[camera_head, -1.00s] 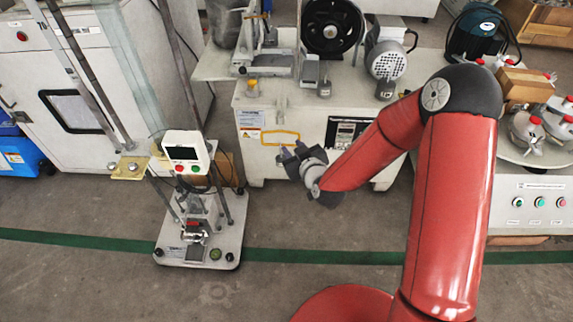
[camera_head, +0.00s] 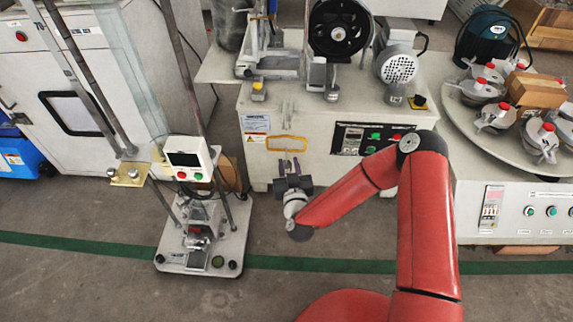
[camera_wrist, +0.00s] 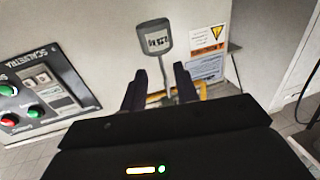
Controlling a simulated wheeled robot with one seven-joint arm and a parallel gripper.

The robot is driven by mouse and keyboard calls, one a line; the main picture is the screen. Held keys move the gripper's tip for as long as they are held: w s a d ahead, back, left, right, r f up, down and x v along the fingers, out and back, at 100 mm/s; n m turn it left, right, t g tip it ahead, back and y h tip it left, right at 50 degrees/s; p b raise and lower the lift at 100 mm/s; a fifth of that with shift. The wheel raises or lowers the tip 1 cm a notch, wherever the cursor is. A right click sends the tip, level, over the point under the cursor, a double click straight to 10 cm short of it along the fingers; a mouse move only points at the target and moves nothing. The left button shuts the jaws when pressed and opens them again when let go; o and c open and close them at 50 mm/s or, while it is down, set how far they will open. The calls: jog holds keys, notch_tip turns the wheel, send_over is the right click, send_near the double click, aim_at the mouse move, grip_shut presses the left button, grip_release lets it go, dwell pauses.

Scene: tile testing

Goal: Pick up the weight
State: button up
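The thing I take for the weight is a flat grey piece (camera_wrist: 154,42) with dark marks and a thin stem, in front of the white machine face in the wrist view. Its stem runs down the picture between my fingertips, without clear contact. My gripper (camera_wrist: 160,85) is open and empty. In the head view my gripper (camera_head: 292,178) is below the yellow handle frame (camera_head: 286,143) on the machine front. A small pale piece (camera_head: 288,108) shows above that frame; I cannot tell whether it is the weight.
The white machine (camera_head: 310,110) carries a control panel (camera_head: 345,140) right of the gripper and labels (camera_head: 255,123) left of it. A test stand (camera_head: 205,250) with a small display is on the floor at left. A round table (camera_head: 460,110) with several metal pieces is at right.

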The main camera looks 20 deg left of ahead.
jog(key=x, duration=0.4)
jog(key=shift+w+a, duration=0.3)
jog(key=shift+a, duration=0.05)
grip_shut()
